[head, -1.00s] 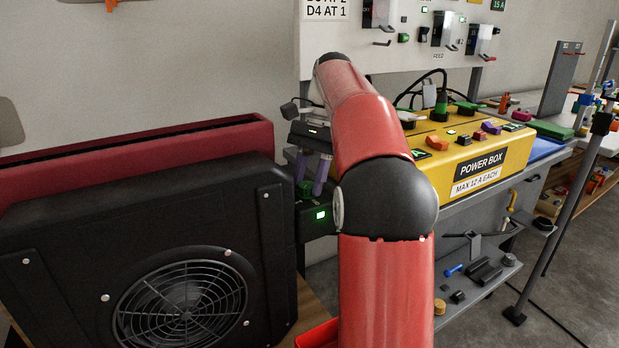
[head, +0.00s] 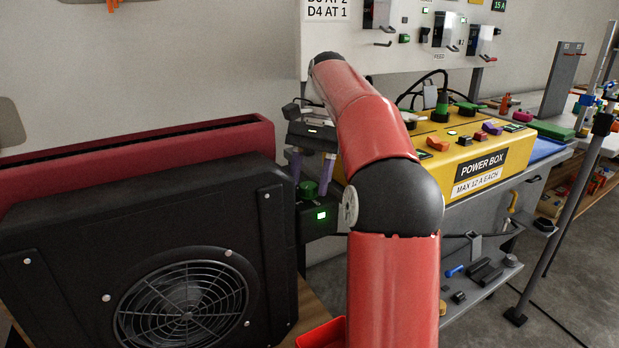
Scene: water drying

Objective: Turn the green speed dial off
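The green speed dial (head: 308,188) sits on top of a small black control box (head: 312,222) with a lit green display, at the right side of the black fan unit (head: 190,245). My gripper (head: 311,181) points down over the dial, with its two purple fingers spread apart. One finger shows left of the dial and the other right of it. Whether either fingertip touches the dial cannot be told from here. The dial's pointer mark is too small to read.
My red arm blocks the view right of the control box. A yellow power box (head: 470,165) with several knobs and switches stands on the bench to the right. A dark red panel (head: 130,160) stands behind the fan unit. A red tray (head: 322,335) lies low in front.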

